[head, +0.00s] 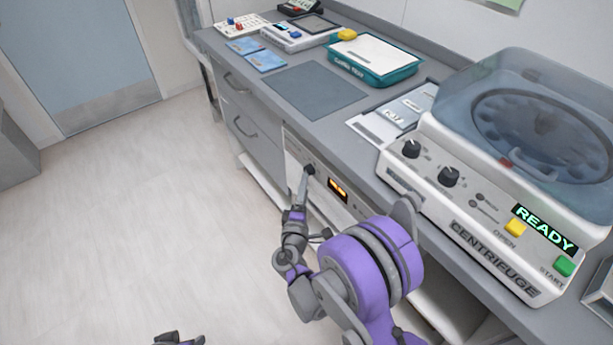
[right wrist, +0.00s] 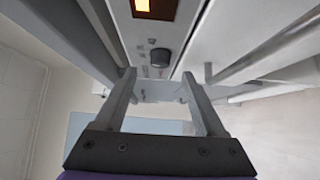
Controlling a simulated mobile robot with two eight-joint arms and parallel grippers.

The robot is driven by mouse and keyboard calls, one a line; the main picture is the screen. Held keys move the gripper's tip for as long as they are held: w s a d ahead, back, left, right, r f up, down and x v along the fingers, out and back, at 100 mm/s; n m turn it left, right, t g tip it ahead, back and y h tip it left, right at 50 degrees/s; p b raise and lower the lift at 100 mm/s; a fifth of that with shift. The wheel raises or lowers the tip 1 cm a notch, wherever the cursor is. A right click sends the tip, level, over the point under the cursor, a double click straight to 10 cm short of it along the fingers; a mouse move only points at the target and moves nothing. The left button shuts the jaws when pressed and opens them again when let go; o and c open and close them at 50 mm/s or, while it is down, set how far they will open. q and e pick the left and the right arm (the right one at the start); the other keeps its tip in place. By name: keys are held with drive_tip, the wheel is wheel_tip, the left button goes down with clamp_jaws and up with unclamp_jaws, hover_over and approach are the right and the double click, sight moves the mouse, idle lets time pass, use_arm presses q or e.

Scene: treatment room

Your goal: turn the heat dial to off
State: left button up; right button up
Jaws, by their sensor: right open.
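The heat dial, a small black knob (head: 310,169), sits on the pale front panel under the counter. It also shows in the right wrist view (right wrist: 160,57), just beyond and between my fingertips. I cannot make out its pointer or markings. My right gripper (head: 303,190) is close in front of the dial. In the right wrist view its two fingers (right wrist: 159,74) are spread with nothing between them, and I see no clear contact with the knob. Part of my left gripper (head: 180,340) shows at the bottom edge of the head view; its jaws cannot be judged.
A lit orange display (head: 338,189) is right of the dial on the panel. Above on the counter stand a centrifuge (head: 470,215) reading READY, a teal tray (head: 372,78) and a grey mat (head: 310,90). Drawers (head: 250,130) are to the left. The floor at left is clear.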

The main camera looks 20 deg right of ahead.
sight(309, 170)
drive_tip(key=x, duration=0.5)
clamp_jaws()
idle(0.3)
